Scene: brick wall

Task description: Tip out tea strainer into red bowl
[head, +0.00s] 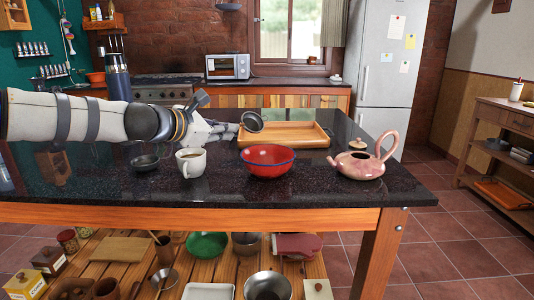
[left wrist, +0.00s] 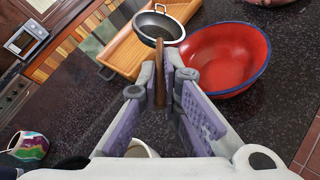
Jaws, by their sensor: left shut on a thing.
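My left gripper (head: 228,128) is shut on the brown handle of the tea strainer (head: 252,121), as the left wrist view shows between the fingers (left wrist: 163,88). The strainer's dark round cup (left wrist: 158,27) is held in the air beyond the fingertips. In the head view it is tilted, above and left of the red bowl (head: 267,174). In the left wrist view the red bowl (left wrist: 228,60) lies to the right of the strainer, not directly under it. I cannot tell what is inside the strainer. My right gripper is not in view.
A wooden tray (head: 312,141) lies behind the bowl. A pink teapot (head: 358,166) stands to the right, with a small lid-like piece behind it. A white mug (head: 190,163) and a small black dish (head: 145,162) are to the left. Bare dark countertop (head: 90,187) is at the front left.

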